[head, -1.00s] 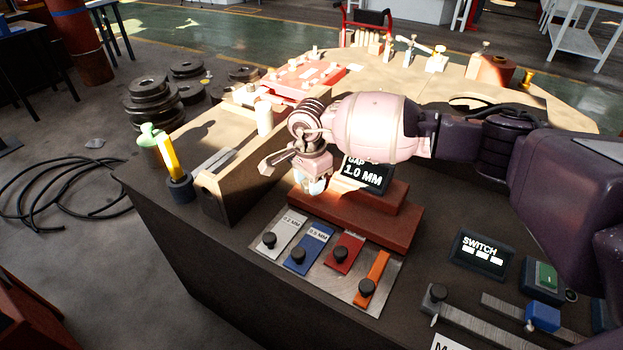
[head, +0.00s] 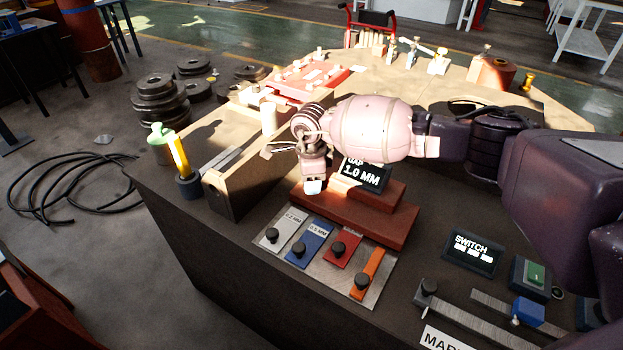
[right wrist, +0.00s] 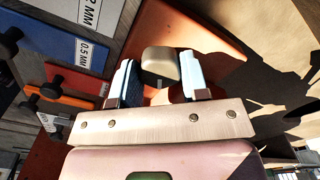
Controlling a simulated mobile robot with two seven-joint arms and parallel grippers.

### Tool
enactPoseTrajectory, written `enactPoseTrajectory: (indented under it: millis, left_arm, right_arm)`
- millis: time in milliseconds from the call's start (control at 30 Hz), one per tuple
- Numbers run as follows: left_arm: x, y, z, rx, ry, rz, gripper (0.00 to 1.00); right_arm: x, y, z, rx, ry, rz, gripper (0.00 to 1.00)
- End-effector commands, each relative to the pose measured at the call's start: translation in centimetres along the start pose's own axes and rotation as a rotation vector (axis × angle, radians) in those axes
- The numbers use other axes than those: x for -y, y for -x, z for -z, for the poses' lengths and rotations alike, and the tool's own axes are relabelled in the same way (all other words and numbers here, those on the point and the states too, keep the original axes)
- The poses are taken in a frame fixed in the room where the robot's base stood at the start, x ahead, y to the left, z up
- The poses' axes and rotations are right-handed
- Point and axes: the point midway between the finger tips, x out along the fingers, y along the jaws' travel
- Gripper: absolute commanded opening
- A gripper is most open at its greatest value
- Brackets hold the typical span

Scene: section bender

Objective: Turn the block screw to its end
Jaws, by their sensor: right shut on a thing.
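My right gripper (head: 313,186) is at the stepped red-brown block (head: 370,222), left of the gap display (head: 363,175), which reads 1.0 MM. In the right wrist view its two pale-padded fingers (right wrist: 160,78) stand either side of a beige rounded knob (right wrist: 160,62), which I take to be the block screw's head. The gripper is shut on this knob, with the red-brown surface behind it. In the head view the knob is hidden by the gripper and wrist. My left gripper is not in view.
A metal plate (head: 378,291) with several knobbed gauge strips lies in front of the block. A wooden beam (head: 218,194) and a dark cup with a yellow stick (head: 188,185) stand to the left. A switch panel (head: 473,250) and a green button (head: 536,273) are at right.

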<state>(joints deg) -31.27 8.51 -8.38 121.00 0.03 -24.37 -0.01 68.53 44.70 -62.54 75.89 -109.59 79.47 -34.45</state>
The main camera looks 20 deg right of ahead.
Motion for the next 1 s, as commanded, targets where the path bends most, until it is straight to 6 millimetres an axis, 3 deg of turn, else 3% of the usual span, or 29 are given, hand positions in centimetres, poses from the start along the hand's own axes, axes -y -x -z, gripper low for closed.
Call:
enactPoseTrajectory:
  millis: [333, 367, 433, 767, 1000]
  left_arm:
    - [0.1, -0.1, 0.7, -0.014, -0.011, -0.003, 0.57]
    - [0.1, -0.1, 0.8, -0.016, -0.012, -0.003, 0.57]
    - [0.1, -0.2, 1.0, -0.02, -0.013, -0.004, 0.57]
    - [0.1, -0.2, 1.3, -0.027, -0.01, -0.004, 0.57]
    - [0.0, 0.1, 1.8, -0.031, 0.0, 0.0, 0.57]
  right_arm:
    - [0.0, 0.0, 0.0, 0.001, -0.002, -0.001, 0.18]
    - [0.0, 0.0, 0.0, 0.001, -0.002, -0.001, 0.43]
    - [0.0, 0.0, 0.0, 0.001, -0.002, -0.001, 0.53]
    - [0.0, 0.3, 0.0, 0.001, -0.001, 0.001, 0.53]
    - [0.1, 3.8, 0.0, 0.002, -0.001, 0.006, 0.53]
